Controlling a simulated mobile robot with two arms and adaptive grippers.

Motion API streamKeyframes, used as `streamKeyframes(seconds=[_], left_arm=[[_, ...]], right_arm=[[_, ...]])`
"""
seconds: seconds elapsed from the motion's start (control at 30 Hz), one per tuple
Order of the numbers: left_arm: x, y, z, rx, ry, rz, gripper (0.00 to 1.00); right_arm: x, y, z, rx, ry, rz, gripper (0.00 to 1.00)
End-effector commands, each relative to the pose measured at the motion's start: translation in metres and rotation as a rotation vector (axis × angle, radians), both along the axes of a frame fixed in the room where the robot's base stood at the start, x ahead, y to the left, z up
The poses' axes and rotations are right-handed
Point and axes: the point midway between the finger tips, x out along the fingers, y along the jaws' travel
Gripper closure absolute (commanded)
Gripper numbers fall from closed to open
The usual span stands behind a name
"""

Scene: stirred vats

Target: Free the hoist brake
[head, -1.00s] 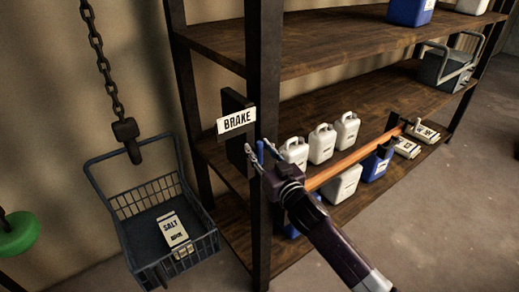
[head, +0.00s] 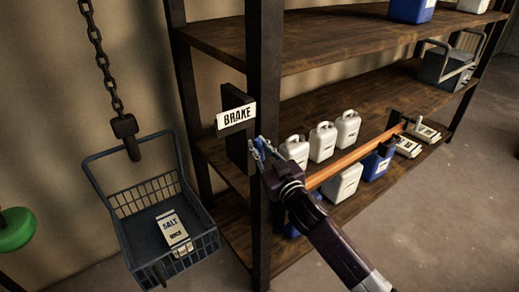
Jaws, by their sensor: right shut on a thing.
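A white sign reading BRAKE (head: 236,116) is fixed to a dark plate (head: 236,146) beside the shelf's front post. My right gripper (head: 260,150) is at the post, just below and right of the sign. It is shut on a small blue piece, the brake handle (head: 262,146), mostly hidden between the fingers. A wire basket (head: 205,217) hangs at the left from a dark chain (head: 98,45) with a hook block (head: 124,127). A bag marked SALT (head: 174,231) lies in the basket. My left gripper is not in view.
A wooden shelf rack (head: 330,103) holds white jugs (head: 347,129), blue containers (head: 376,163) and small bags (head: 426,132). An orange-brown bar (head: 350,158) runs along its front behind my right arm. A green round thing (head: 16,229) is at the left edge. Floor at the right is clear.

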Motion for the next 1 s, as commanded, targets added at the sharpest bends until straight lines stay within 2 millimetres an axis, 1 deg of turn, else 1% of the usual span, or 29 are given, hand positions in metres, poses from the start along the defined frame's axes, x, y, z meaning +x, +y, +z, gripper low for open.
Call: streamKeyframes(seconds=[0.03, 0.3, 1.0], left_arm=[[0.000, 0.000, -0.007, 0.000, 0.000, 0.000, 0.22], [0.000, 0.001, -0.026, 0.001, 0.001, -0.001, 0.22], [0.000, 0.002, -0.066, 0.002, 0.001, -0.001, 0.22]], right_arm=[[0.000, 0.001, -0.004, -0.031, -0.024, 0.000, 1.00], [-0.003, 0.003, -0.006, -0.238, -0.174, 0.000, 1.00], [-0.006, 0.008, -0.012, -0.779, -0.563, 0.001, 1.00]])
